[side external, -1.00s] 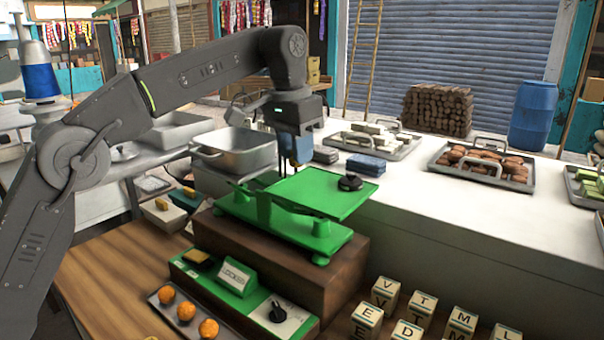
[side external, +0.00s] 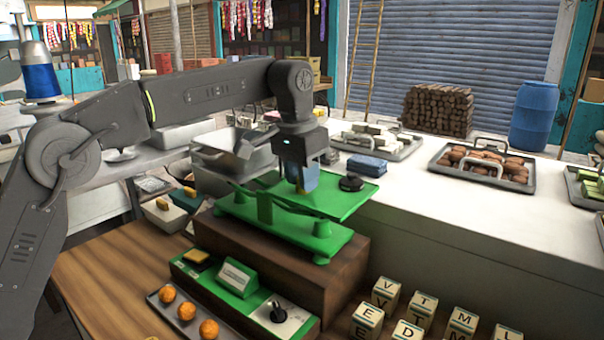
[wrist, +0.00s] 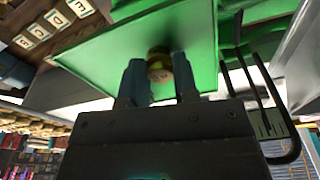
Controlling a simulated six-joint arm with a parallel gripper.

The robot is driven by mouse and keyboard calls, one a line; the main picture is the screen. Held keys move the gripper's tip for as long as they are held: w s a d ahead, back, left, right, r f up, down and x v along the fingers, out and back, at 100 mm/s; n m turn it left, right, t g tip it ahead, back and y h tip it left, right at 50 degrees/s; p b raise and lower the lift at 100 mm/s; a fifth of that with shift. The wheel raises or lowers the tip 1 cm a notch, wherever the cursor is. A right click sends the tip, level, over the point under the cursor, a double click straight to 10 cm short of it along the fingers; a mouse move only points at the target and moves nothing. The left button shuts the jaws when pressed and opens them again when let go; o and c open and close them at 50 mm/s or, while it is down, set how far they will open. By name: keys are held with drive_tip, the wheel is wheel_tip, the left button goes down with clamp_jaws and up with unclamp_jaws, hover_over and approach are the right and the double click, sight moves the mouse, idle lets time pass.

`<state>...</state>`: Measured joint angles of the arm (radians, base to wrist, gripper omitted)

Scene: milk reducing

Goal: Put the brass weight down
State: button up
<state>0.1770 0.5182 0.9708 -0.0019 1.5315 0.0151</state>
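The brass weight (wrist: 159,66) sits between the two fingertips of my gripper (wrist: 160,82) in the wrist view. The blue fingers lie along both sides of it, so my gripper looks shut on it. In the side view my gripper (side external: 301,182) points down at the green scale pan (side external: 335,197), with a small brass bit showing between the fingers. The weight is low over the pan; whether it touches the pan I cannot tell.
The green scale stands on a brown wooden block (side external: 335,277). A metal pot (side external: 222,160) is behind left. Blue stacked packs (side external: 367,165) lie on the white counter behind the pan. Lettered cubes (side external: 385,293) and a tray of orange balls (side external: 187,312) are in front.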

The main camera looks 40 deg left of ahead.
drive_tip(key=o, duration=0.5)
drive_tip(key=shift+c, duration=0.2)
drive_tip(key=r, duration=0.7)
drive_tip(key=shift+s+a+r, duration=0.1)
drive_tip(key=shift+s, duration=0.25)
drive_tip(key=shift+s+r, duration=0.1)
drive_tip(key=shift+r, duration=0.2)
